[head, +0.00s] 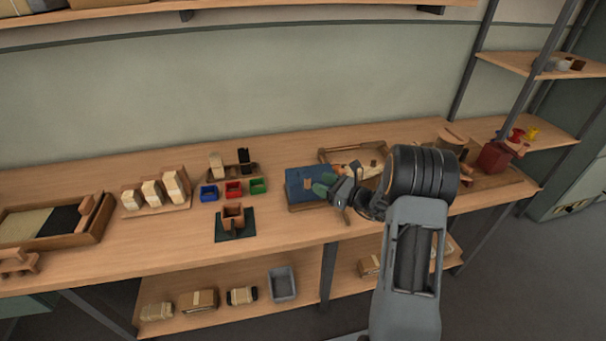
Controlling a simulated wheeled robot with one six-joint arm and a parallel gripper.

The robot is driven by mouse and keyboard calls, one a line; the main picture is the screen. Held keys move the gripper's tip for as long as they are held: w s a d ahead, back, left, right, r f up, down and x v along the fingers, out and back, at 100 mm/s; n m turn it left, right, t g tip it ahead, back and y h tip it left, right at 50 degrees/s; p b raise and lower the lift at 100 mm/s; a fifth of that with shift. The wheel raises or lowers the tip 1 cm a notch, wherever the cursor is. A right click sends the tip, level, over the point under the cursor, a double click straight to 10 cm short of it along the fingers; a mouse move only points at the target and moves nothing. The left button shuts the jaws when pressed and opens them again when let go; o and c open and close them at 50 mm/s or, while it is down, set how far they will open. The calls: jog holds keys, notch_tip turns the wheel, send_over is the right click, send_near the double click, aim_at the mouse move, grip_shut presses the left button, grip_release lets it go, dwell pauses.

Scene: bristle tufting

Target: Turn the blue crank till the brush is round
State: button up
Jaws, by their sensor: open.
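My gripper (333,194) is open, with green on one finger, at the right side of a blue block-like thing (303,188) on the bench. I cannot tell whether they touch. A small brown patch shows on top of the blue thing. No blue crank can be made out for certain; my arm covers part of the bench to the right of the gripper. No brush can be told apart at this size. A dark red box (492,158) with red (516,136) and yellow (531,133) knob-like parts stands at the bench's right end.
Small blue (208,193), red (233,188) and green (257,186) bins sit left of the gripper, behind a brown holder (233,214) on a dark green mat. A wooden tray (340,152) with small pieces lies behind my gripper. The bench's front middle is clear.

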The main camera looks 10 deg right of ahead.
jog(key=p+x, duration=0.1)
jog(key=x, duration=0.7)
grip_shut()
dwell(0.5)
